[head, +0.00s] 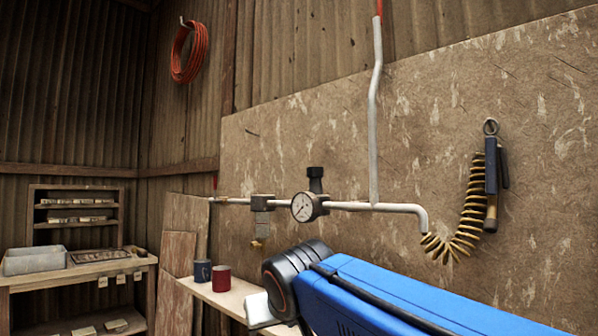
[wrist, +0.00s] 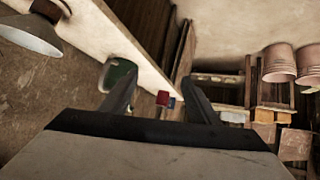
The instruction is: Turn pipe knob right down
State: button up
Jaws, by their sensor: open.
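A white pipe (head: 350,206) runs along the stained wall panel, with a round white-faced gauge (head: 304,207) on it. A black knob (head: 315,178) stands upright just above the pipe beside the gauge. I cannot tell from its look which way it is turned. In the wrist view my gripper (wrist: 160,72) has its two dark fingers spread apart with nothing held between them. The knob does not show in the wrist view. In the head view my blue arm is below the pipe, and my fingers are not clearly seen.
A blue mug (head: 203,271) and a red mug (head: 222,278) stand on a narrow shelf (head: 235,297) below the pipe. A coiled yellow hose (head: 470,215) hangs at the right. A workbench with a grey tray (head: 35,261) is far left. The wall around the knob is clear.

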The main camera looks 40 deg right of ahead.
jog(key=s+a+f+n+g+y, duration=0.1)
jog(key=s+a+f+g, duration=0.15)
jog(key=f, duration=0.45)
jog(key=s+a+f+n+g+y, duration=0.1)
jog(key=s+a+f, duration=0.1)
jog(key=a+f, duration=0.3)
jog(key=m+g+h, duration=1.2)
jog(key=m+h, duration=0.2)
jog(key=m, duration=0.6)
send_near(309, 170)
jog(key=x, duration=1)
jog(key=shift+w+d, duration=0.2)
jog(key=shift+d, duration=0.05)
jog(key=shift+h, duration=0.3)
jog(key=c, duration=1)
